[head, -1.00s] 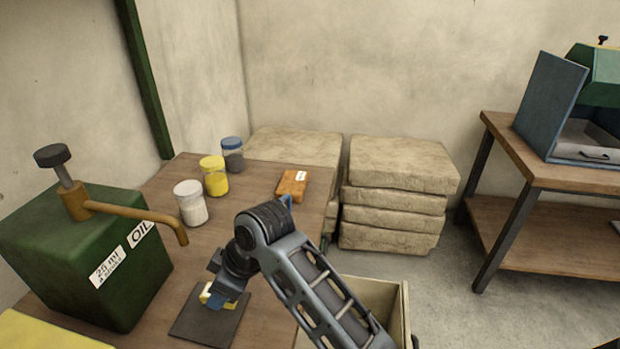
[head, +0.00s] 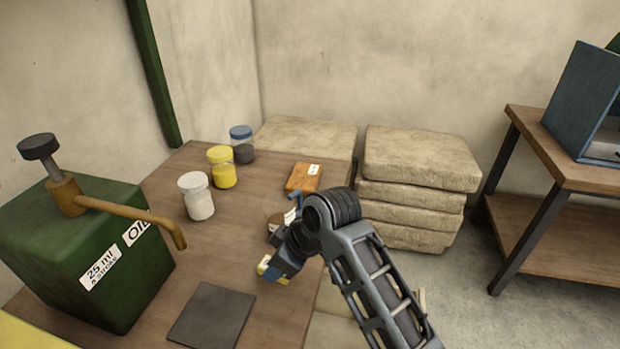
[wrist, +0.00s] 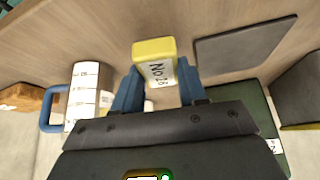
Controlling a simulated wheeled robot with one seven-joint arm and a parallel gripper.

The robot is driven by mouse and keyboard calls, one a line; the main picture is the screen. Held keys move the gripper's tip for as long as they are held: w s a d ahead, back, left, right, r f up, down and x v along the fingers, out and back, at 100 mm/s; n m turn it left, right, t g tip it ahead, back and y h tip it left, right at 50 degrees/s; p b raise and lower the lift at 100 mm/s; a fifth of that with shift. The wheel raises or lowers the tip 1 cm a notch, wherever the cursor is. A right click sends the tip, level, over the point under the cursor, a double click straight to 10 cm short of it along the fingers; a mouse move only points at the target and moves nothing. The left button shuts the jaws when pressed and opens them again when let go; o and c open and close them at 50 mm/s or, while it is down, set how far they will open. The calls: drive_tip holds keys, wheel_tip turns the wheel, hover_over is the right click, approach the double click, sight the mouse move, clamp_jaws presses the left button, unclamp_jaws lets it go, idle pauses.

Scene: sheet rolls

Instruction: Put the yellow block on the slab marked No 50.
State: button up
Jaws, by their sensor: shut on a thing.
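My gripper (head: 272,269) is shut on the yellow block (head: 263,264) and holds it right of the dark plate. In the wrist view the yellow block (wrist: 153,49) sits between the blue fingers (wrist: 157,84), and its white label reads "No 28". An orange-brown slab (head: 302,178) with a small white label lies at the table's far right edge; its label is too small to read. It seems to show at the left edge of the wrist view (wrist: 22,97). No "No 50" mark is readable in either view.
A bare dark square plate (head: 212,314) lies at the front. A white cup with marks and a blue handle (wrist: 82,92) stands near my gripper. Jars of white (head: 196,196), yellow (head: 222,168) and dark stuff (head: 242,146) stand behind, left of the slab. A green oil tank (head: 85,250) stands left.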

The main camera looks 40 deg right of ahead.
drive_tip(key=shift+f+b, duration=0.65)
drive_tip(key=shift+f, duration=0.3)
drive_tip(key=shift+r, duration=0.1)
